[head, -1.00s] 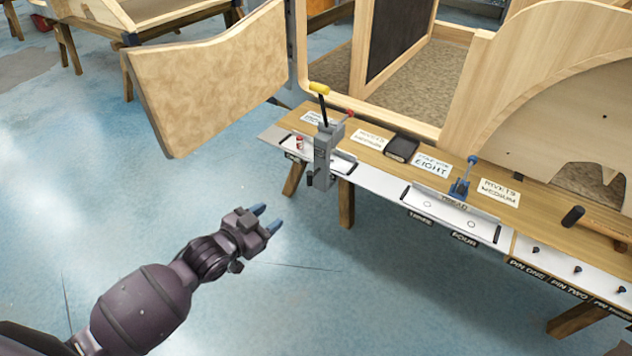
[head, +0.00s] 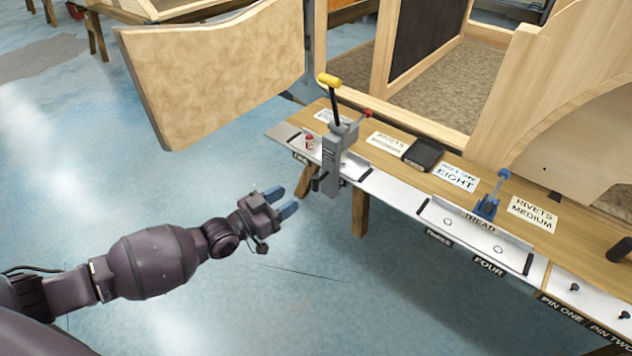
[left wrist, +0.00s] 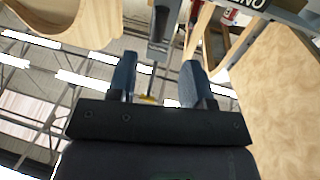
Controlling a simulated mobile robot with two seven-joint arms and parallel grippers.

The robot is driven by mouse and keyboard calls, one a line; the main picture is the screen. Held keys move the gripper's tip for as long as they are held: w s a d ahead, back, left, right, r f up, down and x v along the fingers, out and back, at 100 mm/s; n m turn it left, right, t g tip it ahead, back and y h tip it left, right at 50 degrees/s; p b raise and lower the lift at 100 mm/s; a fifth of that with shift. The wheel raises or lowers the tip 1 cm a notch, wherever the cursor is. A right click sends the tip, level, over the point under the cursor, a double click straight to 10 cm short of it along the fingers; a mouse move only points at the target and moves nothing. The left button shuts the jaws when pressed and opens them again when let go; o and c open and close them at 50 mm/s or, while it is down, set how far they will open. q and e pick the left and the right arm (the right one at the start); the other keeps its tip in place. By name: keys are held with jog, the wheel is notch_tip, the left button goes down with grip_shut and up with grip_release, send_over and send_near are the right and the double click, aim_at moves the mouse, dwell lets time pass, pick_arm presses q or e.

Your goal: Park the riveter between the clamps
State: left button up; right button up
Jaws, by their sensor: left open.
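A grey tool with a long black lever and yellow grip, which looks like the riveter (head: 338,165), stands upright at the bench's front edge, its lower body hanging past it. A red-handled part, perhaps a clamp (head: 367,114), shows just behind it. A blue clamp (head: 487,207) stands farther right, behind a tray. My left gripper (head: 283,201) is open and empty, left of and apart from the grey tool, its blue fingers pointing toward it. In the left wrist view, a grey body, likely the riveter (left wrist: 160,28), shows beyond and between the fingers (left wrist: 158,82). My right gripper is not seen.
The wooden bench (head: 395,170) carries label cards, a black box (head: 423,153), a small red-and-white item (head: 309,142) and a metal tray (head: 470,228). A curved wooden panel (head: 215,75) juts out above my left gripper. Blue floor (head: 330,300) is open in front.

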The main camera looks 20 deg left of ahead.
aim_at(315, 181)
pick_arm(q)
jog(key=shift+b+x, duration=0.65)
jog(key=shift+x, duration=4.1)
grip_shut()
